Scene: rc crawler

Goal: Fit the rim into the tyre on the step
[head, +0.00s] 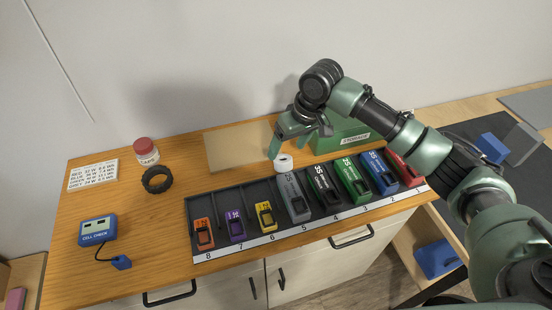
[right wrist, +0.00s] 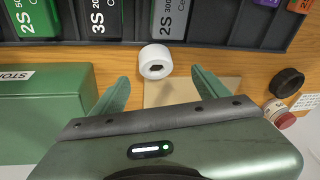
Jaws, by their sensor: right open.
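The white rim (head: 283,162), a short ring with a dark hub hole, sits on the wooden worktop behind the grey battery. It also shows in the right wrist view (right wrist: 154,65), just beyond and between my fingertips. My right gripper (head: 298,144) is open around empty space, with its fingers spread close to the rim; I cannot tell whether they touch it. The gripper shows in the right wrist view too (right wrist: 160,77). The black tyre (head: 157,180) lies on the worktop at the left, away from the gripper; it also shows in the right wrist view (right wrist: 286,82). My left gripper is out of view.
A black rack (head: 262,242) with numbered slots and several coloured batteries runs along the front edge. A green storage box (head: 345,137) stands right of the gripper. A tan board (head: 226,151), red-lidded jar (head: 146,152), list (head: 93,175) and blue cell checker (head: 97,230) lie left.

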